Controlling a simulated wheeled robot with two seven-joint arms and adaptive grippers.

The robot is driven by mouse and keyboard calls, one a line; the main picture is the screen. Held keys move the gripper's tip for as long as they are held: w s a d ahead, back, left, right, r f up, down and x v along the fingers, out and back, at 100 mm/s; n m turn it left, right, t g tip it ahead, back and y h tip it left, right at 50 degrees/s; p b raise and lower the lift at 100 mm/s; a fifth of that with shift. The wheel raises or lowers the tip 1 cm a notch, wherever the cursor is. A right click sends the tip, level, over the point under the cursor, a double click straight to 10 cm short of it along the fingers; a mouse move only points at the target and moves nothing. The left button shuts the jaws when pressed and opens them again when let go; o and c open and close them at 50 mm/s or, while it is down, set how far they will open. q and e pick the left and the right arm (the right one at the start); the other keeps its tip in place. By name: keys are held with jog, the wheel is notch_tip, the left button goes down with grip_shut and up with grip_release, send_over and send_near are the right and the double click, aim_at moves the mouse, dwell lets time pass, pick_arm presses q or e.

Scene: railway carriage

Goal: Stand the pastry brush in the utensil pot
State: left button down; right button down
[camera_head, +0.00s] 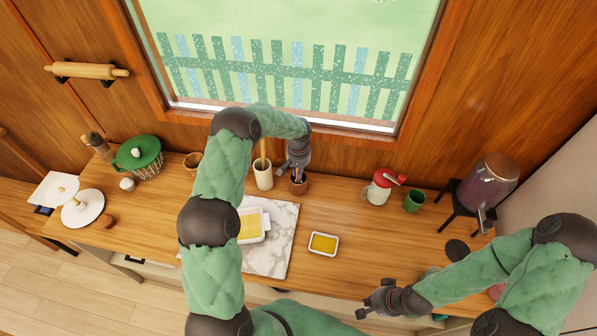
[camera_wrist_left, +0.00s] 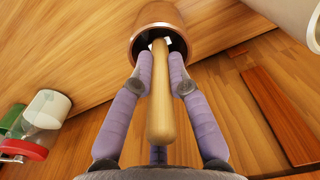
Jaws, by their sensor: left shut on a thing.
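The pastry brush shows as a pale wooden handle (camera_wrist_left: 160,110) in the left wrist view, pointing toward me. My left gripper (camera_wrist_left: 161,58) is shut on it; it also shows in the head view (camera_head: 298,172). The brush's far end goes into the mouth of a brown copper-coloured pot (camera_wrist_left: 158,15), where the bristles are mostly hidden. That pot also shows in the head view (camera_head: 298,187), right below the gripper. A white pot (camera_head: 263,177) holding a wooden-handled utensil stands just left of it. I cannot tell which is the utensil pot. My right gripper (camera_head: 366,304) is open and empty at the counter's front.
A marble board (camera_head: 279,247) with a white dish lies in front of the pots, and a small yellow-filled dish (camera_head: 323,244) lies to its right. A red-and-white jar (camera_head: 378,188) and green cup (camera_head: 414,201) stand right. The counter between them and the pots is clear.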

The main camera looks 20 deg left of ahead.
pick_arm(q)
jog(key=shift+f+b, duration=0.3)
jog(key=c, duration=1.1)
grip_release()
notch_tip(320, 180, up, 12)
jog(key=shift+r, duration=0.1)
